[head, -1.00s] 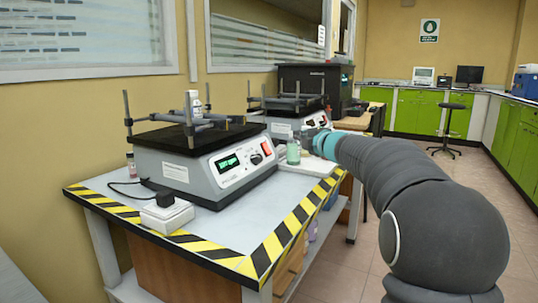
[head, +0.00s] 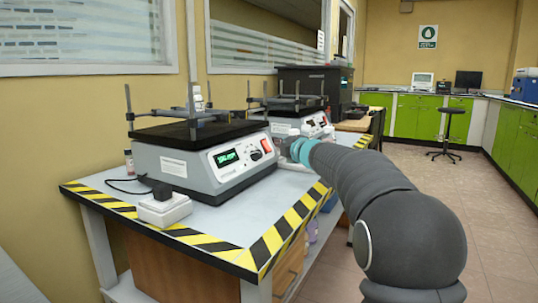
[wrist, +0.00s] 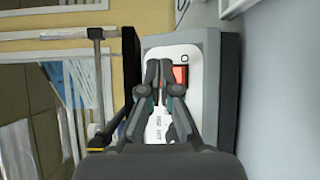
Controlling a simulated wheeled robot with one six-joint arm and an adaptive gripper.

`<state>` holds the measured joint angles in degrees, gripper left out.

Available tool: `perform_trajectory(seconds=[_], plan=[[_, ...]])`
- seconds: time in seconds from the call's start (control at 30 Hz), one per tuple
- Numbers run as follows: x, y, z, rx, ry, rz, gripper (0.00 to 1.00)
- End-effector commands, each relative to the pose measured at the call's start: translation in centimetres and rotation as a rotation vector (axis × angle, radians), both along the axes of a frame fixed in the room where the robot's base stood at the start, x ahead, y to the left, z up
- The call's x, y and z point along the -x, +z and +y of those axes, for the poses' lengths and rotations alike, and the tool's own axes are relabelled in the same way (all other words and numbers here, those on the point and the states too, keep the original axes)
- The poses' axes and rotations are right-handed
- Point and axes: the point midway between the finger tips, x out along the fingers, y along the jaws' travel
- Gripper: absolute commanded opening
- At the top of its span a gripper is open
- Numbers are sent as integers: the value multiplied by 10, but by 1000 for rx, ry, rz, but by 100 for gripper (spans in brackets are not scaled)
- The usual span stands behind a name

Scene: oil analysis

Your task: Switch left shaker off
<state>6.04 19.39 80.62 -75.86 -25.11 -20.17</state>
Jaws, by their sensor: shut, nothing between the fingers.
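The left shaker (head: 200,172) stands on the bench, a grey box with a black platform and a lit green display (head: 225,157). Its red switch (head: 266,146) is at the right end of the front panel. My gripper (head: 284,140) is just right of this switch in the head view, small and partly hidden by my wrist. In the wrist view, my gripper (wrist: 166,70) is shut and empty, its fingertips over a white panel beside a red switch (wrist: 181,75) marked "O". I cannot tell whether they touch it. The fingers hide much of the panel.
A second shaker (head: 315,125) stands behind, partly hidden by my arm. A white plug block (head: 165,209) sits at the bench's front left, and a small bottle (head: 129,161) beside the left shaker. Striped tape (head: 275,240) marks the bench edge.

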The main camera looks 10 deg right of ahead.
Motion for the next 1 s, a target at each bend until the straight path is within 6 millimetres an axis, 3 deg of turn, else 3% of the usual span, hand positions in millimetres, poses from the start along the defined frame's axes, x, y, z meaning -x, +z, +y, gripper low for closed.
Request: perform_trajectory(seconds=[1.0], plan=[[-6,-6,8,-1,0,0,0]])
